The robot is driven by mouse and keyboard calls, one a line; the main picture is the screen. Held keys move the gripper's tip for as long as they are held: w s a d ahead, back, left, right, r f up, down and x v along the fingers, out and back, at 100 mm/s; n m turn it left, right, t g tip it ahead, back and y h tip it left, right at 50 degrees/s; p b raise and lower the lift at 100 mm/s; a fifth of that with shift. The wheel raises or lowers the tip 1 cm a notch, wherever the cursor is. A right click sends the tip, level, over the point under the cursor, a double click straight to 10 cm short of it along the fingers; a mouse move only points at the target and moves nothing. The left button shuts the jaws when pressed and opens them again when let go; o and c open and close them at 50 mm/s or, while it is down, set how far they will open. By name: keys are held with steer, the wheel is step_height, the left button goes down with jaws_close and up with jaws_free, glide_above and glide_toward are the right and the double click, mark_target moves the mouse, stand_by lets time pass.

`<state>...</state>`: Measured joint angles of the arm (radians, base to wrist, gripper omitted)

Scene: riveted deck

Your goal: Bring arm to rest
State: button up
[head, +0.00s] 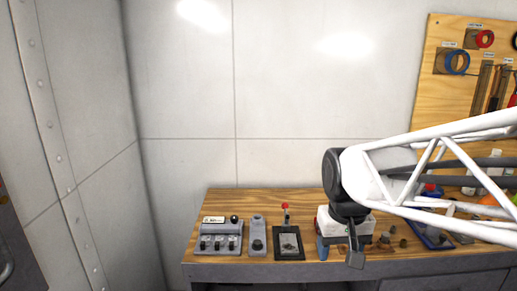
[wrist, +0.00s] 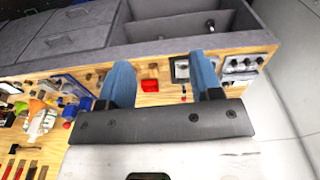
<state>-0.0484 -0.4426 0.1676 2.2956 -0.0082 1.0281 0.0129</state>
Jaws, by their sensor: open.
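From the head view I cannot tell how high the fingertips are above the bench. My arm and gripper hide part of the bench top.
Left of my gripper stand a grey switch box (head: 218,238), a grey button unit (head: 258,238) and a red-knobbed lever on a black plate (head: 289,242). A blue tray (head: 432,238) and loose items lie to the right. A tool board (head: 450,90) hangs behind. Free space is at upper left.

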steer(key=s+d+f+t, duration=0.1)
steer(key=s+d+f, duration=0.1)
steer(key=s, duration=0.9)
steer(key=shift+s+d+f+m+t, duration=0.15)
steer(key=shift+s+f+m+t, duration=0.1)
steer(key=shift+m+t, duration=0.05)
steer(key=shift+w, duration=0.1)
stand_by(1.2)
